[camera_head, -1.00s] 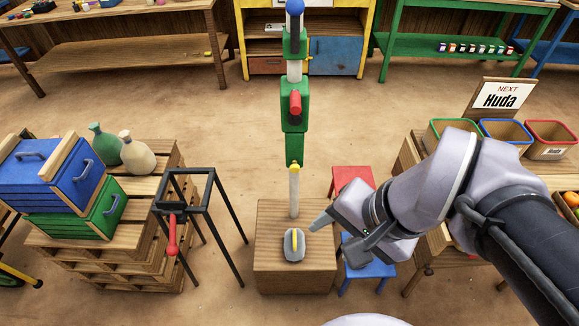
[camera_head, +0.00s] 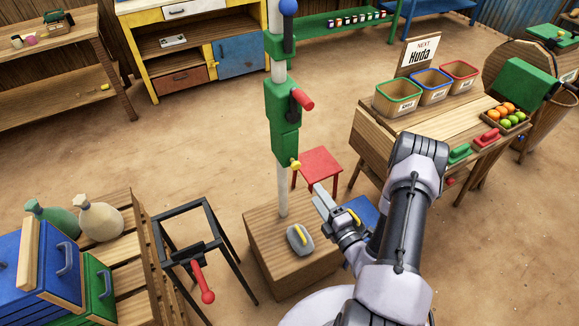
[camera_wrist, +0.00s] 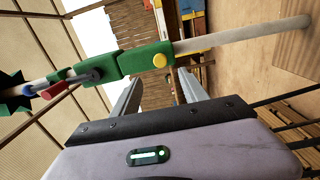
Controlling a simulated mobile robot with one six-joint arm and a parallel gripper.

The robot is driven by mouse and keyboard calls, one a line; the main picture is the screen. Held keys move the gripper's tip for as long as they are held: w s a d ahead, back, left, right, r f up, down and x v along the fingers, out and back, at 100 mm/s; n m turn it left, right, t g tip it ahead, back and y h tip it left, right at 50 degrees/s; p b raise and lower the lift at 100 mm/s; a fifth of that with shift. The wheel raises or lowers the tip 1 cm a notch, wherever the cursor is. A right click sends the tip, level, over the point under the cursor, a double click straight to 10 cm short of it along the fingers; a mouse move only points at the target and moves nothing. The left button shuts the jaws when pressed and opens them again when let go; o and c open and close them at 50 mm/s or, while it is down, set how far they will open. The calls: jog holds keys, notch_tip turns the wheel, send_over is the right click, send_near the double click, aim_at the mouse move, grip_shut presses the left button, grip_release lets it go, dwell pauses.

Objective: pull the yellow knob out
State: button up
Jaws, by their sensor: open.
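The yellow knob (camera_head: 295,164) is a small round knob at the lower end of the green block on the white upright post. In the wrist view the yellow knob (camera_wrist: 160,60) faces the camera, beyond and between the two fingers. My gripper (camera_head: 320,196) is below and to the right of the knob in the head view, apart from it. In the wrist view my gripper (camera_wrist: 158,88) has its fingers spread with nothing between them. The post (camera_head: 282,190) stands on a wooden box (camera_head: 262,222).
A red handle (camera_head: 302,99) and blue ball (camera_head: 289,7) are higher on the post. A grey weight with a yellow handle (camera_head: 299,239) sits on the box. A red stool (camera_head: 318,163) stands behind. A black frame with a red lever (camera_head: 203,282) stands left.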

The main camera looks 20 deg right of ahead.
aim_at(297, 167)
jog(key=w+b, duration=0.1)
jog(key=w, duration=0.8)
jog(key=w+b, duration=0.1)
jog(key=w, duration=0.4)
jog(key=shift+w+a+b, duration=0.3)
jog(key=shift+a, duration=0.05)
grip_shut()
dwell(0.4)
